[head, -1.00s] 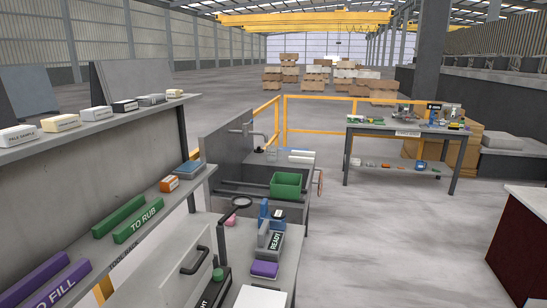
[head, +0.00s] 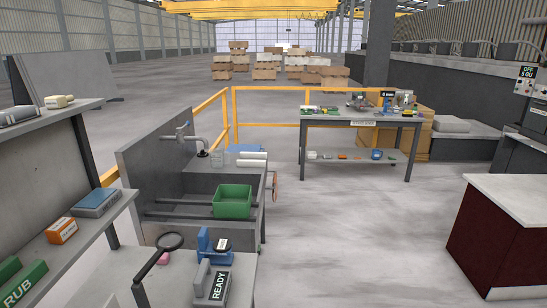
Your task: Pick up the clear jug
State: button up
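A small see-through vessel, which looks like the clear jug (head: 219,159), stands at the back of the grey sink bench, just right of the tap (head: 184,136). Its outline is faint and I cannot make out a handle or spout. White rolls (head: 252,156) and a blue item lie to its right. A green tub (head: 232,201) sits in front of it on the sink bench (head: 253,180). My gripper is not in view.
A nearer bench holds a black-ringed magnifier (head: 170,241), a blue device (head: 204,242) and a grey "READY" block (head: 213,285). A shelf rack (head: 60,255) stands left. Yellow rails (head: 266,104) run behind. A cluttered table (head: 345,121) stands beyond. Open floor (head: 350,235) lies right of the benches.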

aim_at(217, 155)
jog(key=i, duration=2.15)
jog(key=i+u, duration=0.2)
jog(key=i, duration=0.3)
jog(key=i+l+u, duration=0.2)
jog(key=i, duration=0.3)
jog(key=i+l+u, duration=0.1)
jog(key=i+u, duration=0.15)
jog(key=i, duration=0.2)
jog(key=i+l+u, duration=0.2)
jog(key=i, duration=0.3)
jog(key=i+j+u, duration=0.15)
jog(key=i, duration=0.2)
